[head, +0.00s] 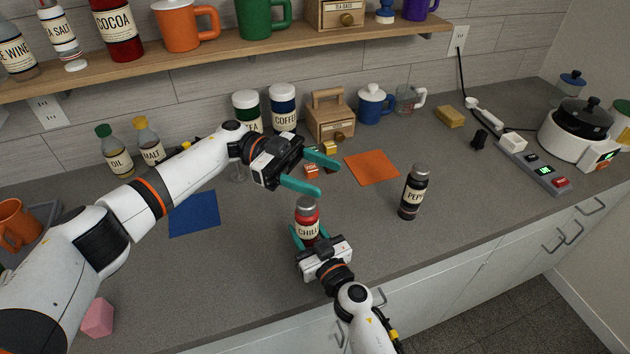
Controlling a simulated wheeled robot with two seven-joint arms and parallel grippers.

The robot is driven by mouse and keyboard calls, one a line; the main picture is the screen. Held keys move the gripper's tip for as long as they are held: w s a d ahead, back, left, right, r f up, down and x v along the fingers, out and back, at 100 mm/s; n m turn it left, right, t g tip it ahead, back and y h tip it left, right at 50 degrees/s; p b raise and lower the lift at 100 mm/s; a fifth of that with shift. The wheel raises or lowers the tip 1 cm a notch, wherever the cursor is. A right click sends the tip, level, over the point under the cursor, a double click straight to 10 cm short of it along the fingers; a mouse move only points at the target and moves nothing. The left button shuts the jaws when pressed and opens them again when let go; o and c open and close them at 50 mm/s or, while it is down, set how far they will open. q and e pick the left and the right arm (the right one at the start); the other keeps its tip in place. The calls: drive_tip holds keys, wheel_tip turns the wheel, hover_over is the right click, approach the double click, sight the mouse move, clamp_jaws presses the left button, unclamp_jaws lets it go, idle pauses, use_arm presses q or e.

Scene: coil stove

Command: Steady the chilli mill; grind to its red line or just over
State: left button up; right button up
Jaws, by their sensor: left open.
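The chilli mill (306,212) stands upright near the counter's front edge, with a dark grey cap, a red body and a pale label. My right gripper (308,236) comes from the front edge and is shut around the mill's lower body; one teal finger shows along its left side and the other is mostly hidden. My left gripper (326,174) is open and empty, above and behind the mill's cap, with its two teal fingers spread and pointing right. I cannot make out a red line or any ground chilli.
A pepper mill (413,192) stands to the right. An orange mat (371,167) and a blue mat (194,213) lie on the counter. Small boxes (312,170) sit behind my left gripper. A wooden box (330,118) and jars stand at the back. A pink block (97,318) lies front left.

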sight(317, 208)
use_arm(q)
drive_tip(key=s+a+f+m+t+h, duration=0.1)
drive_tip(key=a+f+m+t, duration=0.55)
drive_tip(key=m, duration=0.65)
drive_tip(key=s+a+f+m+t+h, duration=0.1)
drive_tip(key=a+f+m+t, duration=0.25)
drive_tip(key=m+t, duration=0.7)
drive_tip(key=shift+m+g, duration=0.8)
drive_tip(key=shift+m, duration=0.05)
drive_tip(key=x, duration=1.1)
drive_tip(key=shift+w+r, duration=0.15)
drive_tip(key=shift+w, duration=0.05)
drive_tip(key=shift+a, duration=0.1)
drive_tip(key=c, duration=1)
